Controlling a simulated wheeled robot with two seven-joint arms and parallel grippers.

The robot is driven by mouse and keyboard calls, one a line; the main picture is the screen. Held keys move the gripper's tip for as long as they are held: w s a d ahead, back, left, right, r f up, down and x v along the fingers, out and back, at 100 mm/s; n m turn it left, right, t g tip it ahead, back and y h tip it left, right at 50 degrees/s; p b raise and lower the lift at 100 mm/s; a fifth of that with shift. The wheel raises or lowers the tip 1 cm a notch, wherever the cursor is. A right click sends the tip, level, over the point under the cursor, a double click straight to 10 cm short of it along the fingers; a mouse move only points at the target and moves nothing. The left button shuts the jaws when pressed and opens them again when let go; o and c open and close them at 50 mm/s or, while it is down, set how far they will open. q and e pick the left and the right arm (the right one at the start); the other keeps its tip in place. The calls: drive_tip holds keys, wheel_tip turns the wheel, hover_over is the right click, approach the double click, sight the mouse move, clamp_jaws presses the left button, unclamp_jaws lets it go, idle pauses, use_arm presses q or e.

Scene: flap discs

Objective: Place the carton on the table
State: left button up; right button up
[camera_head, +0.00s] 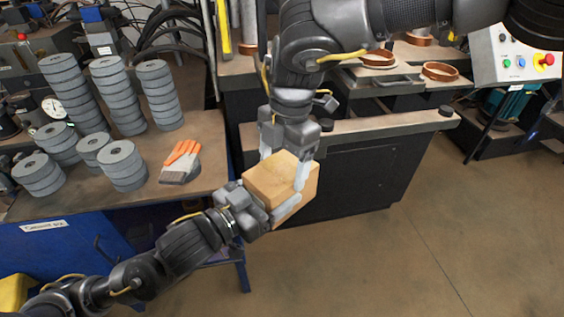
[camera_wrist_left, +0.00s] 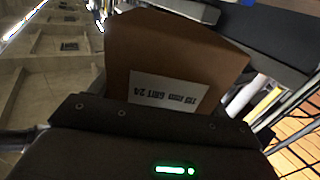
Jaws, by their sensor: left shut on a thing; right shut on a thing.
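The brown carton (camera_head: 268,182) is held in the air between my two grippers, in front of the gap right of the table (camera_head: 210,150). My left gripper (camera_head: 268,200) is shut on it from the lower left. My right gripper (camera_head: 284,165) is shut on it from above, with pale fingers on its sides. In the left wrist view the carton (camera_wrist_left: 165,55) fills the upper middle and shows a white label with upside-down print. Parts of the carton are hidden behind the fingers.
Several stacks of grey discs (camera_head: 118,95) stand on the table. Orange and grey gloves (camera_head: 181,161) lie right of them. The table's right front strip is bare. A dark bench (camera_head: 350,170) stands behind the carton. A control box (camera_head: 520,55) is at the right.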

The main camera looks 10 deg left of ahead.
use_arm(q)
drive_tip(key=shift+r, duration=0.1)
use_arm(e)
drive_tip(key=shift+c, duration=1.2)
use_arm(q)
drive_tip(key=o, duration=1.7)
use_arm(e)
drive_tip(key=shift+r, duration=0.1)
drive_tip(key=shift+c, duration=0.7)
